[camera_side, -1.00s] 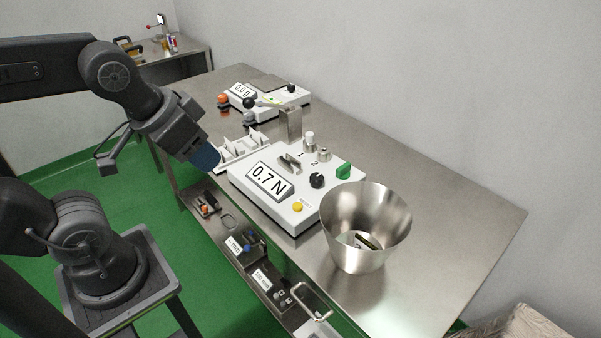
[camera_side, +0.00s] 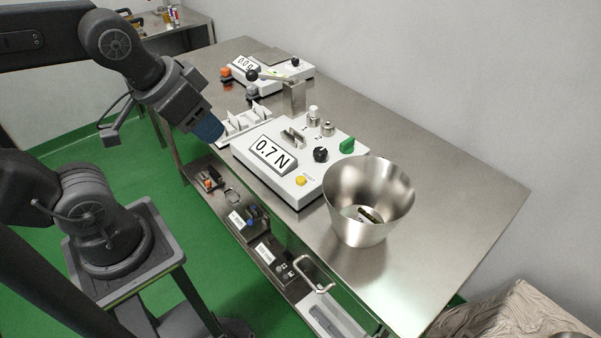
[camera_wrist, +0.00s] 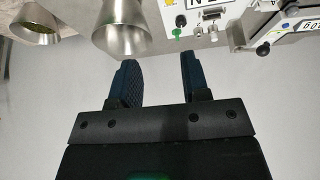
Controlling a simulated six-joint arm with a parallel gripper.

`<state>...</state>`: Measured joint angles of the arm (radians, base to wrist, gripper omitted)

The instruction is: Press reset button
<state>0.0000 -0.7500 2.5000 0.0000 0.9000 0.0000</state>
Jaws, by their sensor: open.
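The yellow reset button (camera_side: 301,180), marked RESET, sits on the front right corner of a white tester box whose display (camera_side: 270,158) reads 0.7 N. My gripper (camera_side: 208,128) is left of the box in the side view, apart from the button. In the wrist view, my gripper (camera_wrist: 158,65) shows two dark blue fingers spread apart with nothing between them.
A steel bucket (camera_side: 340,190) with small items inside stands right of the tester. A white slotted tray (camera_side: 232,127) lies near my gripper, and a scale reading 0.0 g (camera_side: 248,66) is behind. The steel tabletop (camera_side: 440,190) is clear at right.

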